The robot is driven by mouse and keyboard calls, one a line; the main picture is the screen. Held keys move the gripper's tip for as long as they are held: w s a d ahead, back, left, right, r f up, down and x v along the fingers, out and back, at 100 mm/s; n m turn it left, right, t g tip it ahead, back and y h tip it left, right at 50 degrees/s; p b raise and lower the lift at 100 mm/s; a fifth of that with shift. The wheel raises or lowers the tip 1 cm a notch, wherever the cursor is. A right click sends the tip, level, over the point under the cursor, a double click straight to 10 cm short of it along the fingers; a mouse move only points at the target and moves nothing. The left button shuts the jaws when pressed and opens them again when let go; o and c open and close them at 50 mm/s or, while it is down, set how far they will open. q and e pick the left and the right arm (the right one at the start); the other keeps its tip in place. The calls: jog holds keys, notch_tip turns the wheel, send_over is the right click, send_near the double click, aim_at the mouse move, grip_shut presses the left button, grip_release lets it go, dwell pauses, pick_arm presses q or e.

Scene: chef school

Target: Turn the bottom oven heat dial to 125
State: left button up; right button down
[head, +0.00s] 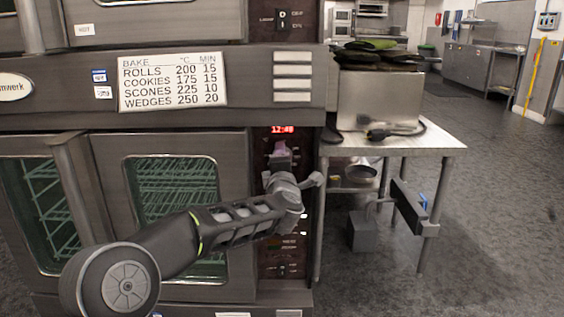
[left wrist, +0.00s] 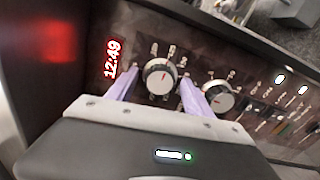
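The lower oven's control panel (head: 287,243) is on the right of the oven front, largely hidden by my left arm in the head view. A second silver dial (left wrist: 218,97) is farther from the display. The scale markings are too small to read. My left gripper (left wrist: 158,80) is open, its two purple fingers on either side of the first dial. Contact cannot be told. It also shows at the panel in the head view (head: 281,150). My right gripper is not in view.
A baking chart (head: 172,82) is fixed above the lower oven, listing cookies at 175 and rolls at 200. The oven door handle (head: 82,190) stands out at the left. A metal table (head: 440,150) stands right of the oven. Open floor (head: 480,220) lies farther right.

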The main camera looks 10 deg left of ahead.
pick_arm(q)
jog(key=p+v, duration=0.1)
jog(key=v, duration=0.7)
jog(key=shift+w, duration=0.1)
dwell(0.4)
